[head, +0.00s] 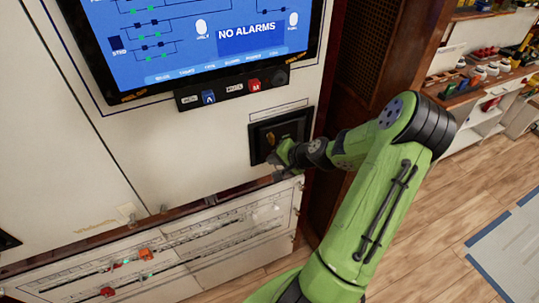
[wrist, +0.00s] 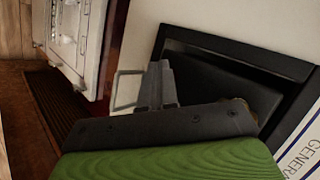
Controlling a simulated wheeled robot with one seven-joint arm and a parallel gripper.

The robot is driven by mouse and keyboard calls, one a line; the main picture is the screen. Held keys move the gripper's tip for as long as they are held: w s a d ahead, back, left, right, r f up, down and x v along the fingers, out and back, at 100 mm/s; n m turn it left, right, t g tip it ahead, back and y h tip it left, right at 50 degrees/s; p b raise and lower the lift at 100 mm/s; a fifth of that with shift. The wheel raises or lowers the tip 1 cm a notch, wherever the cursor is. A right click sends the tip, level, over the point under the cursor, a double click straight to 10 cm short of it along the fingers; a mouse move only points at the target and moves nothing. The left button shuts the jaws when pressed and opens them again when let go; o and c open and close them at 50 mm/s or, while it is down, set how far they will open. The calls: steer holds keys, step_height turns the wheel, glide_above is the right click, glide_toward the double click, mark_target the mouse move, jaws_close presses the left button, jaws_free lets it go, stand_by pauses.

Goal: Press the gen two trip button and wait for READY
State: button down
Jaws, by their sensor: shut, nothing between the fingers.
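My gripper (head: 277,160) is at the lower left part of a black-framed recess (head: 256,133) on the pale cabinet. In the wrist view my gripper (wrist: 158,82) shows its fingers together, empty, in front of the dark recess (wrist: 225,85). I cannot tell whether the fingertips touch anything. No gen two trip button can be made out; my gripper and arm cover part of the recess. A label beginning "GENERA" (wrist: 302,155) lies beside the frame. The blue screen (head: 180,35) reads "NO ALARMS"; I see no READY text.
Below the screen is a black strip with a blue button (head: 208,97) and a red button (head: 254,85). A lower slanted panel (head: 215,245) carries an orange knob (head: 145,255) and a red knob (head: 107,292). Wooden floor (head: 445,235) is open at right, before shelves.

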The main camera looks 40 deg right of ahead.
steer(key=shift+s+a, duration=0.25)
steer(key=shift+s, duration=0.5)
steer(key=s, duration=0.2)
steer(key=s+a+b, duration=0.1)
steer(key=s, duration=0.1)
steer(key=shift+s+a, duration=0.2)
steer(key=shift+s, duration=0.2)
stand_by(0.4)
